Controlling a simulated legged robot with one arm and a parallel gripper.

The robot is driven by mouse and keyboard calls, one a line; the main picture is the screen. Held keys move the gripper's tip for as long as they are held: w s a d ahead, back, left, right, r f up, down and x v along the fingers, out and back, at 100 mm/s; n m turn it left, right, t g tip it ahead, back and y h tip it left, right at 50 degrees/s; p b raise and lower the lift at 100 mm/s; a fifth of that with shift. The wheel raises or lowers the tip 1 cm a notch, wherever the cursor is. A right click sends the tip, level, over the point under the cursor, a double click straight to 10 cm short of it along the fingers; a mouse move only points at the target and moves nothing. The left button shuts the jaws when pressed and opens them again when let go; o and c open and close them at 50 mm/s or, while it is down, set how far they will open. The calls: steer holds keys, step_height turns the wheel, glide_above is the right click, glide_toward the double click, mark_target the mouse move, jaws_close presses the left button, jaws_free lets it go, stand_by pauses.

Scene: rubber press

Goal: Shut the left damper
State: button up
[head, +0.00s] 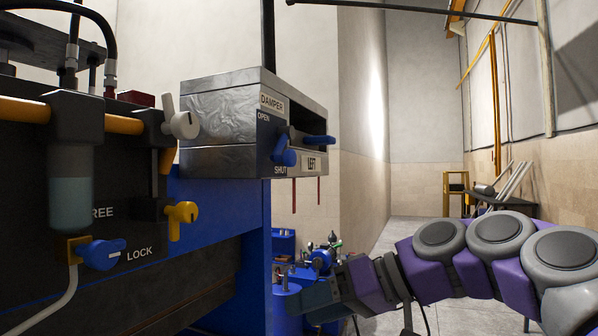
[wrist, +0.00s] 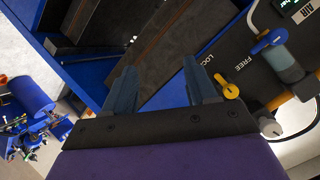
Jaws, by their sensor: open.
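The damper box (head: 220,112) is a metal housing in the upper middle of the head view. The damper is not seen there.
A dark panel marked FREE and LOCK carries a blue knob (head: 100,253), a yellow knob (head: 182,214) and a white knob (head: 184,123), left of the damper. A blue machine (head: 322,260) stands behind my gripper. Clear floor (head: 398,235) lies beyond, right of the damper.

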steer(key=w+d+r+n+t+y+p, duration=0.1)
steer(key=w+d+r+n+p, duration=0.1)
steer(key=r, duration=0.5)
steer(key=w+d+r+n+t+y+p, duration=0.1)
steer(key=w+d+r+y, duration=0.1)
steer(key=r, duration=0.5)
steer(key=n+t+y+p, duration=0.1)
steer(key=n+p, duration=0.2)
steer(key=n, duration=0.1)
glide_toward(294, 159)
steer(key=x, duration=1.2)
steer(key=shift+s+f, duration=0.1)
steer(key=shift+d, duration=0.5)
steer(key=shift+c, duration=0.6)
steer(key=shift+d, duration=0.4)
steer(key=shift+c, duration=1.4)
steer(key=shift+s+a, duration=0.1)
jaws_close()
